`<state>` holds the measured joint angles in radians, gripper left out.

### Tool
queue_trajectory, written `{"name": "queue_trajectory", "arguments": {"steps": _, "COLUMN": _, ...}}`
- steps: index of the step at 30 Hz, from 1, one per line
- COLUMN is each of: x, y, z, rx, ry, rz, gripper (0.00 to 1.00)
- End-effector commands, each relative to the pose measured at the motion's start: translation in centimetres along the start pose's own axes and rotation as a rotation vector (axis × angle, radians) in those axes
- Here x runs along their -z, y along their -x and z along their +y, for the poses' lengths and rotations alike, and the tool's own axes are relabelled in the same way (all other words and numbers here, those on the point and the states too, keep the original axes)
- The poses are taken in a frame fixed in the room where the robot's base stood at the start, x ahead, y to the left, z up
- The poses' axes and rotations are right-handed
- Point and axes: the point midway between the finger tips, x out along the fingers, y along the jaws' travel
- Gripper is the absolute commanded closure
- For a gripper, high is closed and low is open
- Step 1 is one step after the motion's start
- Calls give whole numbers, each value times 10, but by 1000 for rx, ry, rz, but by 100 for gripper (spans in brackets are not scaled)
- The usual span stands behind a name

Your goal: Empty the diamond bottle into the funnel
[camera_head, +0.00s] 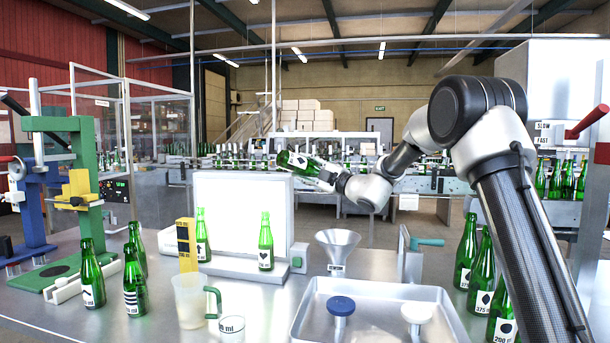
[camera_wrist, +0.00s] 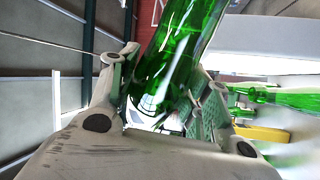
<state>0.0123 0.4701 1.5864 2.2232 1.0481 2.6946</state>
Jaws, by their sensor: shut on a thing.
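My gripper (camera_head: 328,177) is shut on a green glass bottle (camera_head: 291,160), held up in the air and tilted close to level. A pale label shows on the bottle, but its mark is too small to read, so I cannot tell whether it is a diamond. The bottle also shows between the fingers in the wrist view (camera_wrist: 180,60), where my gripper (camera_wrist: 165,105) closes around it from both sides. The metal funnel (camera_head: 337,243) stands upright on the bench, well below the bottle and a little right of it. Its inside is not clear.
A heart bottle (camera_head: 265,242) and an arrow bottle (camera_head: 202,236) stand before the white panel (camera_head: 242,215). A jug (camera_head: 190,302) is front left. A metal tray (camera_head: 378,292) holds two knobbed pieces. Several bottles (camera_head: 467,250) stand right, others left.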

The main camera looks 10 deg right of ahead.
Motion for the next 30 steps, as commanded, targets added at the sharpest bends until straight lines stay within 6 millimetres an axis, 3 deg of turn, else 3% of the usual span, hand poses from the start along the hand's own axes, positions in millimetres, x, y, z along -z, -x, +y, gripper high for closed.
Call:
{"name": "queue_trajectory", "arguments": {"steps": 12, "x": 1, "y": -1, "z": 2, "rx": 176, "ry": 1150, "rz": 232, "gripper": 91}}
{"name": "queue_trajectory", "arguments": {"steps": 18, "x": 2, "y": -1, "z": 2, "rx": 248, "ry": 1608, "rz": 324, "gripper": 91}}
{"name": "queue_trajectory", "arguments": {"steps": 24, "x": 1, "y": 0, "z": 2, "rx": 284, "ry": 1837, "rz": 368, "gripper": 91}}
{"name": "queue_trajectory", "arguments": {"steps": 30, "x": 0, "y": 0, "z": 1, "rx": 292, "ry": 1883, "rz": 377, "gripper": 91}}
